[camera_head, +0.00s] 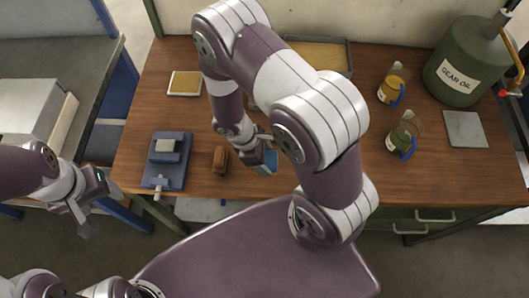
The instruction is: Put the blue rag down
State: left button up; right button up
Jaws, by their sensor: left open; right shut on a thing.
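The blue rag (267,160) is a small blue block-like piece at the fingers of my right gripper (262,158). My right gripper is shut on it above the middle of the wooden table (310,190), near its front. I cannot tell whether the rag touches the tabletop. My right forearm and elbow hide part of the table behind it. My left gripper (92,212) is open and empty at the left, off the table and low, in front of the gap beside the table.
A blue vise (167,165) and a brown block (220,159) lie left of the rag. The table's front right is clear.

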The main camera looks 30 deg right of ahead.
jog(key=w+f, duration=0.1)
jog(key=w+d, duration=0.1)
jog(key=w+f+p, duration=0.1)
jog(key=w, duration=0.1)
jog(key=shift+d+f, duration=0.35)
jog(key=shift+d, duration=0.05)
jog(key=f, duration=0.2)
jog(key=f+p, duration=0.1)
jog(key=shift+a+f, duration=0.3)
jog(key=shift+f, duration=0.05)
jog(key=shift+w+f, duration=0.1)
jog(key=shift+f, duration=0.05)
pick_arm(q)
jog(key=r, duration=0.2)
jog(key=shift+s+d+r, duration=0.1)
jog(key=shift+d+r, duration=0.25)
jog(key=shift+d, duration=0.05)
pick_arm(e)
jog(key=shift+d, duration=0.15)
jog(key=shift+f, duration=0.2)
jog(key=o, duration=0.8)
pick_arm(q)
jog(key=shift+a+f, duration=0.1)
jog(key=shift+f, duration=0.05)
pick_arm(e)
jog(key=shift+o, duration=0.7)
jog(key=shift+r, duration=0.1)
